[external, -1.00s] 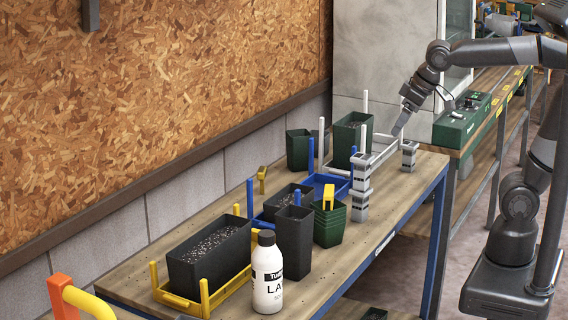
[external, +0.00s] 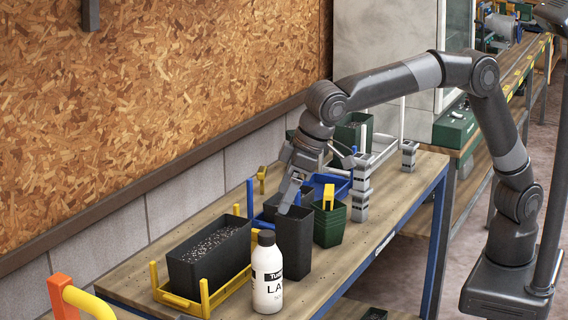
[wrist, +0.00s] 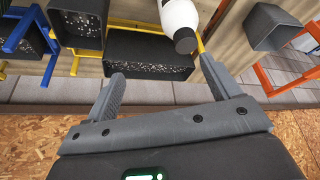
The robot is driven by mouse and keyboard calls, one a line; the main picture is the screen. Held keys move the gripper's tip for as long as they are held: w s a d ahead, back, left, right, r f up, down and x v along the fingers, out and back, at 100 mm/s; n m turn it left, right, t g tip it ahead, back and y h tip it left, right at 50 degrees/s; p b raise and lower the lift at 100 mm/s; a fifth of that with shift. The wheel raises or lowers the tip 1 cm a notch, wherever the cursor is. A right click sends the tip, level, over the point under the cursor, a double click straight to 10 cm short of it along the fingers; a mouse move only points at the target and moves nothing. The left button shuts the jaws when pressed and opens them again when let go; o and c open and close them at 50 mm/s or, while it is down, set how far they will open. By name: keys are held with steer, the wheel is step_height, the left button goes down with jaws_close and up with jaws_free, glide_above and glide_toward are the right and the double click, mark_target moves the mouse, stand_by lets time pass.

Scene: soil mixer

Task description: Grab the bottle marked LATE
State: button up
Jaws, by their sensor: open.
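A tall black pot (external: 294,245) stands right beside the bottle. A long black planter of soil (external: 210,262) sits in a yellow frame (external: 205,297) to its left. Green pots (external: 329,226) and grey stacked posts (external: 361,188) stand further right. The bench's right front strip (external: 385,220) is clear.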

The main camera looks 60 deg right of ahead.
mark_target(263, 246)
steer(key=a+f, duration=0.2)
steer(key=f, duration=0.1)
steer(key=w+a+f, duration=0.1)
steer(key=a+f, duration=0.1)
steer(key=f, duration=0.2)
steer(key=w+a+f, duration=0.1)
steer(key=a+f, duration=0.1)
steer(key=f, duration=0.2)
steer(key=shift+w+f, duration=0.15)
steer(key=shift+w, duration=0.05)
steer(key=shift+c, duration=0.2)
jaws_close()
stand_by(0.6)
